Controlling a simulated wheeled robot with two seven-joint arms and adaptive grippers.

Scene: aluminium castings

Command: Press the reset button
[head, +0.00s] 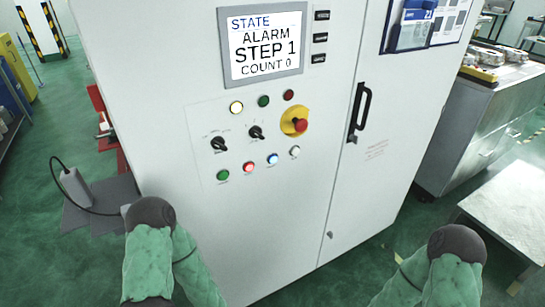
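A white control cabinet (270,220) stands in front of me. Its lower button row holds a green button (223,175), a red button (248,167), a blue button (272,159) and a white button (295,152). The labels are too small to read, so I cannot tell which one is marked reset. The screen (265,46) above reads STATE, ALARM, STEP 1, COUNT 0. My two arms in green sleeves show at the bottom left and bottom right, apart from the panel. Neither gripper's fingers are in view.
A red emergency stop (300,125) on yellow sits right of two black selector switches (219,144) (256,132). Above them are a lit lamp (236,107), a green one and a red one. A black door handle (359,110) sticks out. A metal table (510,210) stands at right.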

